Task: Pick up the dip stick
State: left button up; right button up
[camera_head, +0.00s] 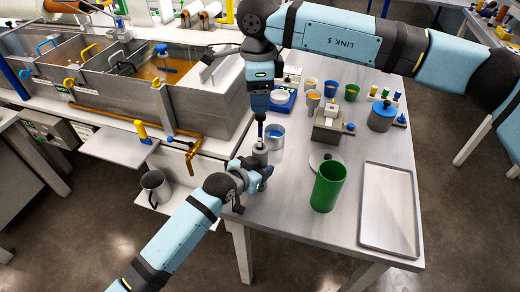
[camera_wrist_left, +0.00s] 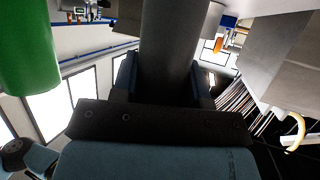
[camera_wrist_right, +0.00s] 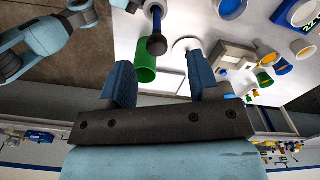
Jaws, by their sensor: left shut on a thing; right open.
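A thin dip stick (camera_head: 260,132) stands upright in a grey cylindrical holder (camera_head: 260,156) near the table's left edge. In the right wrist view its dark round knob (camera_wrist_right: 157,45) shows just beyond the space between my fingers. My left gripper (camera_head: 258,171) is shut on the holder, whose dark wall (camera_wrist_left: 168,45) fills the middle of the left wrist view. My right gripper (camera_head: 260,114) points down above the stick. Its fingers (camera_wrist_right: 160,80) are apart with nothing between them. The stick's lower end is hidden in the holder.
A green cylinder (camera_head: 328,186) and an empty metal tray (camera_head: 388,238) are to the right. Several small cups and a grey press-like block (camera_head: 328,126) stand farther back. The resin bath (camera_head: 165,68) is at left.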

aim_at(260, 115)
notch_tip(260, 115, down, 2)
jog(key=shift+f, duration=0.2)
jog(key=shift+s+d+f, duration=0.1)
jog(key=shift+s+f, duration=0.1)
jog(key=shift+f, duration=1.1)
jog(key=shift+s+d+f, duration=0.1)
jog(key=shift+s+f, duration=0.05)
jog(key=shift+f, duration=1.15)
grip_shut()
